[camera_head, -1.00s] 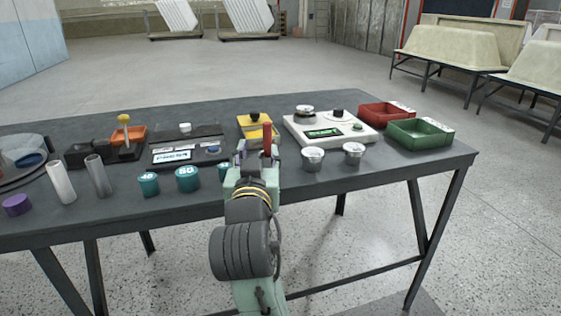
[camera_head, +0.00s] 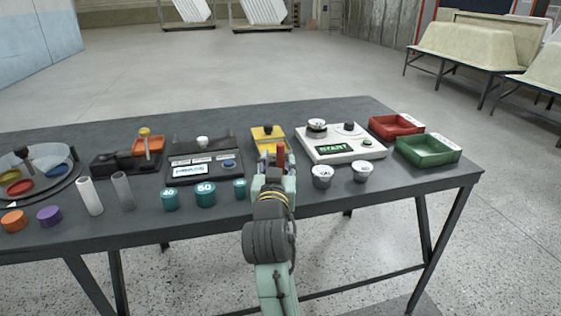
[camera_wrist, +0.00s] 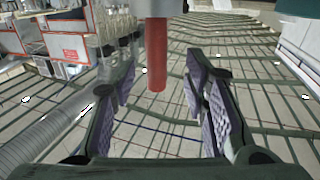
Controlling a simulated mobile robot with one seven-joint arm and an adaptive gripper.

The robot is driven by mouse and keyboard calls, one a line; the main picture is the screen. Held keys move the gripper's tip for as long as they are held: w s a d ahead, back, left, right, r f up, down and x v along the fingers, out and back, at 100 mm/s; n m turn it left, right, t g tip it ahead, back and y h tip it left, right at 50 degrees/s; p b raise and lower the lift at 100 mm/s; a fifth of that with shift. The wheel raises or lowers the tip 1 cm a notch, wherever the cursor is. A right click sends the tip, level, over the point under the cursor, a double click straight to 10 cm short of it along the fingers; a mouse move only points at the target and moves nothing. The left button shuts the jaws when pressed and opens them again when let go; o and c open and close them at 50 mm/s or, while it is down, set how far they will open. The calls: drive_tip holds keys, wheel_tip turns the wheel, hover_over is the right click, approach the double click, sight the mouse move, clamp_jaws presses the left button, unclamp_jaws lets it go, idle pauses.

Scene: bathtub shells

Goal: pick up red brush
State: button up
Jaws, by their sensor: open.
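The red brush shows as a thin red upright stick (camera_head: 281,153) just beyond my gripper (camera_head: 275,168), at the middle of the table's near side. My arm hides its lower part in the head view. In the wrist view, a red cylinder (camera_wrist: 156,55) extends down from a thicker grey piece at the top edge. It appears between the two fingers of my gripper (camera_wrist: 160,80), with a visible gap on either side. The fingers are apart and hold nothing. No bristles can be made out.
A yellow box (camera_head: 267,138) stands behind the brush. Two metal cups (camera_head: 322,176) and a white device (camera_head: 345,154) are to the right. Teal weights (camera_head: 205,194) are to the left. Red (camera_head: 396,126) and green (camera_head: 428,150) trays are at the far right.

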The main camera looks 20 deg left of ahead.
sight(280, 157)
drive_tip(key=shift+p+x, duration=0.35)
drive_tip(key=shift+x, duration=1.6)
drive_tip(key=shift+d, duration=0.2)
drive_tip(key=shift+c, duration=0.5)
clamp_jaws()
